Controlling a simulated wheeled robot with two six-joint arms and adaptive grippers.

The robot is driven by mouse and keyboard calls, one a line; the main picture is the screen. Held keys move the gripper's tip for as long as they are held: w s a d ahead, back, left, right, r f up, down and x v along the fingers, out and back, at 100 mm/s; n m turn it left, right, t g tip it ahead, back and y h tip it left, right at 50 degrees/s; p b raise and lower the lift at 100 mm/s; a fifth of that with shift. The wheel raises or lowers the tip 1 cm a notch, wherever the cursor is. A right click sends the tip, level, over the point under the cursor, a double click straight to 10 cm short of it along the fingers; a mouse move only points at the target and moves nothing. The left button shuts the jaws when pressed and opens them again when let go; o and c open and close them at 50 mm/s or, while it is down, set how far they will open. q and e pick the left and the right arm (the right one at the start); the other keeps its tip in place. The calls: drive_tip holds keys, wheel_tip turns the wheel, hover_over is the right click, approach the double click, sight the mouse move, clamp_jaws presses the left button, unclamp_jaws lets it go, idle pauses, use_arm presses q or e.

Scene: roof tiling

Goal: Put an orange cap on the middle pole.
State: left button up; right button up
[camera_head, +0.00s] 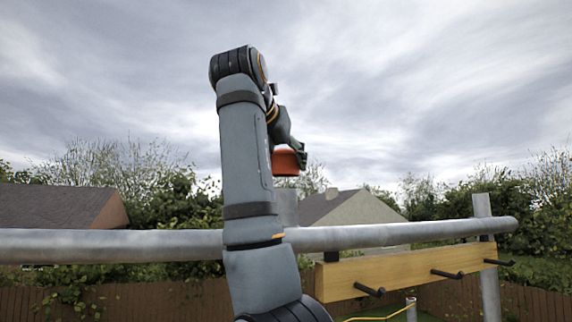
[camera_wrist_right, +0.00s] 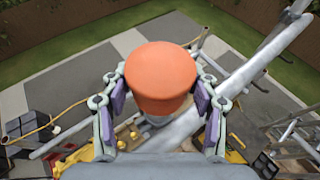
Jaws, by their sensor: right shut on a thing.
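An orange cap (camera_head: 286,162) is held by my right gripper (camera_head: 299,152) high up beside my grey arm in the head view. In the right wrist view the cap (camera_wrist_right: 160,72) sits between the two fingers of the right gripper (camera_wrist_right: 162,102), which is shut on it. A grey metal pole (camera_head: 287,208) stands upright just below the cap, partly hidden by my arm. A narrow gap seems to show between cap and pole top. In the wrist view grey metal shows right under the cap, mostly hidden by it. My left gripper is not in view.
A thick horizontal grey pipe (camera_head: 400,234) crosses the head view. A wooden rail (camera_head: 410,270) with black pegs hangs below it at the right, near another upright pole (camera_head: 487,265). The space above the cap is open sky.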

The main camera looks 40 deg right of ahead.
drive_tip(key=f+b, duration=0.1)
drive_tip(key=w+d+f+b, duration=0.1)
drive_tip(key=f, duration=0.2)
drive_tip(key=shift+w+d+f+b, duration=0.2)
drive_tip(key=shift+d+b, duration=0.2)
drive_tip(key=shift+c, duration=0.4)
drive_tip(key=shift+s+a+f+b, duration=0.1)
drive_tip(key=shift+a+f+b, duration=0.05)
drive_tip(key=shift+f+b, duration=0.5)
drive_tip(key=shift+c, duration=0.7)
drive_tip(key=shift+a, duration=0.1)
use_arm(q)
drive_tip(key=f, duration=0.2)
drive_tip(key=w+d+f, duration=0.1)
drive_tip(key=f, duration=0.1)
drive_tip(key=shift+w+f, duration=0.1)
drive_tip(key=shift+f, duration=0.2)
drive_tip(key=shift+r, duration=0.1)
use_arm(e)
drive_tip(key=shift+r, duration=0.1)
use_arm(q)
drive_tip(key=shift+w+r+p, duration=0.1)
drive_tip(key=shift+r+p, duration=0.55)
use_arm(e)
drive_tip(key=shift+d+r, duration=0.25)
drive_tip(key=shift+r, duration=0.5)
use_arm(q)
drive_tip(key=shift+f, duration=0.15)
use_arm(e)
drive_tip(key=shift+f, duration=0.1)
